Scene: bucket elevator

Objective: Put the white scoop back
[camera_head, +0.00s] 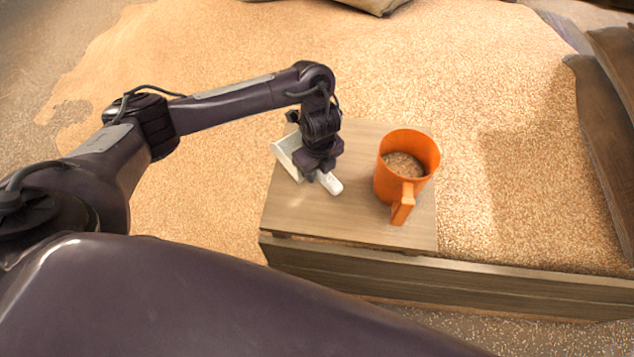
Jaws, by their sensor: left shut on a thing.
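The white scoop (288,152) is at the left part of the wooden board (300,212), with its handle pointing to the lower right. My left gripper (316,168) comes down from above and is shut on the scoop's handle. The gripper hides the middle of the scoop. I cannot tell whether the scoop touches the board or hangs just above it. My right gripper is not in view.
An orange bucket (405,165) with grain in it stands on the board to the right of the scoop, handle toward me. A wooden beam (430,280) runs along the front. Loose grain (480,80) spreads behind.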

